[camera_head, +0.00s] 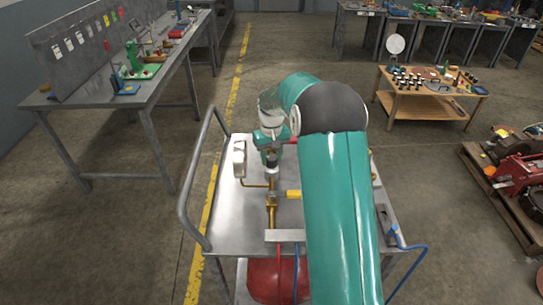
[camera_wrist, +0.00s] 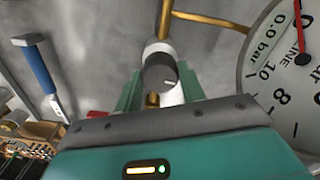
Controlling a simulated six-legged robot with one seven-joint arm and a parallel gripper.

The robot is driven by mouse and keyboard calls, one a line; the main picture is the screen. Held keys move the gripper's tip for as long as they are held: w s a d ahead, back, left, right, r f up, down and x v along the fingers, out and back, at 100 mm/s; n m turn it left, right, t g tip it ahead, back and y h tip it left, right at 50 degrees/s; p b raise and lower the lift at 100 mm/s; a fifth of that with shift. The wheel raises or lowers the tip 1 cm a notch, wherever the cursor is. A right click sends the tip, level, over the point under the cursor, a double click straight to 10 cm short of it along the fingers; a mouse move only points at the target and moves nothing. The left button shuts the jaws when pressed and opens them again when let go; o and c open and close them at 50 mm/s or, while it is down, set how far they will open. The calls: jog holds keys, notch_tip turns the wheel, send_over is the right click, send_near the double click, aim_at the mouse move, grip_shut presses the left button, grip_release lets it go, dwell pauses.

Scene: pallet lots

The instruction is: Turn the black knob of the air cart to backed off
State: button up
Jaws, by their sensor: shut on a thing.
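The black knob (camera_wrist: 160,73), with a pale mark on its face, sits on the brass pipework in the wrist view. My gripper (camera_wrist: 162,90) has its green fingers on both sides of the knob and is shut on it. In the head view my gripper (camera_head: 270,148) reaches down over the air cart (camera_head: 225,185), and the knob is mostly hidden there. A round gauge (camera_wrist: 283,85) marked "LINE" and "0.0 bar", with a red needle, stands right of the knob in the wrist view, partly cut off.
The cart has a grey tubular handle (camera_head: 190,200), a yellow lever (camera_head: 293,193), a red tank (camera_head: 275,280) below and a blue hose (camera_head: 415,265). A workbench (camera_head: 120,100) stands left, a wooden table (camera_head: 430,95) behind right, and a loaded pallet (camera_head: 500,200) right. Floor between is clear.

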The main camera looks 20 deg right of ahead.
jog(key=n, duration=0.4)
jog(key=shift+n, duration=0.3)
jog(key=n, duration=0.4)
jog(key=shift+r+n, duration=0.1)
jog(key=shift+n, duration=0.2)
jog(key=n, duration=0.4)
jog(key=shift+n, duration=0.3)
jog(key=n, duration=1.3)
jog(key=shift+n, duration=0.3)
jog(key=n, duration=0.6)
jog(key=shift+f+n, duration=0.2)
jog(key=shift+n, duration=1.6)
jog(key=shift+r, duration=0.1)
